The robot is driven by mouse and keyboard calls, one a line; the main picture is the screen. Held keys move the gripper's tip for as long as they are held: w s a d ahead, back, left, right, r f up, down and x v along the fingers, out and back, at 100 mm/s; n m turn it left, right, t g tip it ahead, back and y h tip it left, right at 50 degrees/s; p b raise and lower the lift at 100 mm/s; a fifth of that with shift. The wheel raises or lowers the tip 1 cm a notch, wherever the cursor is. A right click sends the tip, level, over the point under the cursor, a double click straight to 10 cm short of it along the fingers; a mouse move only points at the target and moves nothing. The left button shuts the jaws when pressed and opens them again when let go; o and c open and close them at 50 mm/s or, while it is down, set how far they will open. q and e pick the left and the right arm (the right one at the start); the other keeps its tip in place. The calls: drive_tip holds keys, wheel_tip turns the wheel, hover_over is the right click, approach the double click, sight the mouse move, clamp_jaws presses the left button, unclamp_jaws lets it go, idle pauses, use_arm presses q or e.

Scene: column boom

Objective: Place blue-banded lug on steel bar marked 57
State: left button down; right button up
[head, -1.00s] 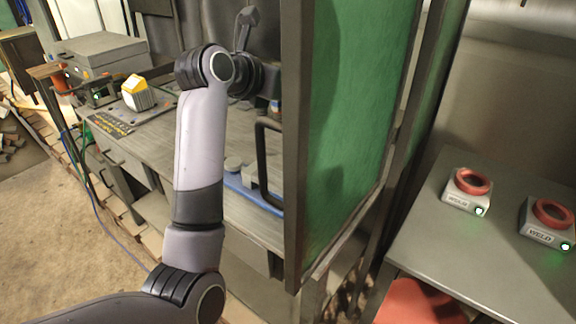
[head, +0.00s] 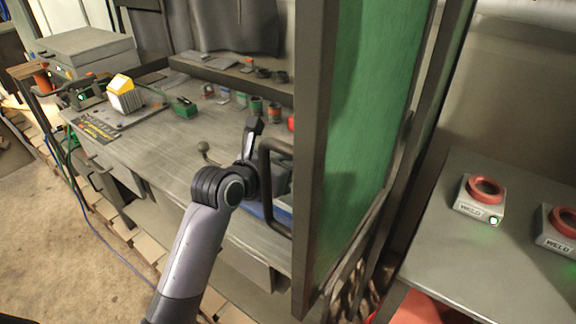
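Several small cylinders with coloured bands stand in a row at the back of the grey workbench (head: 150,150). My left gripper (head: 252,128) is above the bench, in front of this row and beside the frame of the green screen. It is seen nearly edge-on, so its opening is unclear. A blue item (head: 281,214) lies partly hidden behind the dark handle. No bar with a readable 57 shows. My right gripper is not in view.
The green screen (head: 372,130) in a dark frame, with a bar handle (head: 266,190), stands close right of my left arm. Two weld button boxes (head: 480,199) sit on the right table. A yellow-topped block (head: 124,94) and a green item (head: 184,107) stand on the bench.

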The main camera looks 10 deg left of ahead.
use_arm(q)
drive_tip(key=shift+w+a+f, duration=0.1)
drive_tip(key=shift+w+f, duration=0.1)
drive_tip(key=shift+f, duration=0.7)
drive_tip(key=shift+s+r, duration=0.1)
drive_tip(key=c, duration=1)
unclamp_jaws()
drive_tip(key=shift+f, duration=0.25)
drive_tip(key=shift+r, duration=0.2)
